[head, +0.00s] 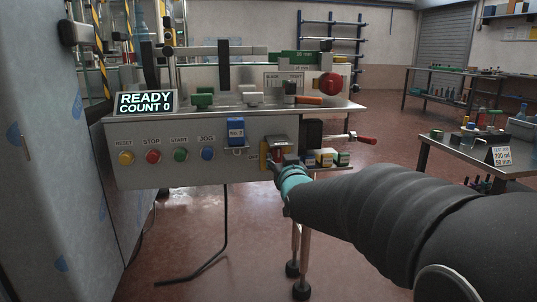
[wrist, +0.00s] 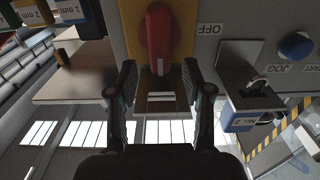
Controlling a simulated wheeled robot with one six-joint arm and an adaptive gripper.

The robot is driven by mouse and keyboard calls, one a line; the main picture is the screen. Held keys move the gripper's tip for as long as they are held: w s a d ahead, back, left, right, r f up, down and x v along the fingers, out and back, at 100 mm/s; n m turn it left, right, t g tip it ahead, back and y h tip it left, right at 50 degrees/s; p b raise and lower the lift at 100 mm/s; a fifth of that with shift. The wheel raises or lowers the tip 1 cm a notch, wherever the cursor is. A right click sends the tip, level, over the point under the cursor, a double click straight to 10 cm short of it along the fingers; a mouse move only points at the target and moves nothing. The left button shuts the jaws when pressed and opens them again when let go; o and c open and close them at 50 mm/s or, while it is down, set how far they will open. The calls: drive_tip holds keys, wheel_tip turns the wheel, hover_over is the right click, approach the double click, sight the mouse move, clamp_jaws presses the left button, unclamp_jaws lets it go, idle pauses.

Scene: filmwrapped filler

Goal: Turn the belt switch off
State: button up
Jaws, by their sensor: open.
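The belt switch has a red handle (wrist: 159,38) on a yellow plate (wrist: 184,42), upside down in the wrist view. The handle stands upright in that picture, with a white mark near its end, and does not point at the OFF label (wrist: 209,29) beside the plate. My gripper (wrist: 159,76) is open and empty, one finger on each side of the handle's end; I cannot tell whether either touches it. In the head view the yellow plate (head: 264,157) shows on the panel front, and my gripper (head: 277,164) hides most of the handle.
RESET, STOP, START and JOG buttons (head: 207,153) and a blue No. 2 tag (head: 236,131) on a hook sit left of the switch. Small coloured blocks (head: 326,157) sit on a shelf close on the right. A READY display (head: 146,103) stands above.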

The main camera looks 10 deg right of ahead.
sight(279, 155)
drive_tip(key=shift+w, duration=1.8)
clamp_jaws()
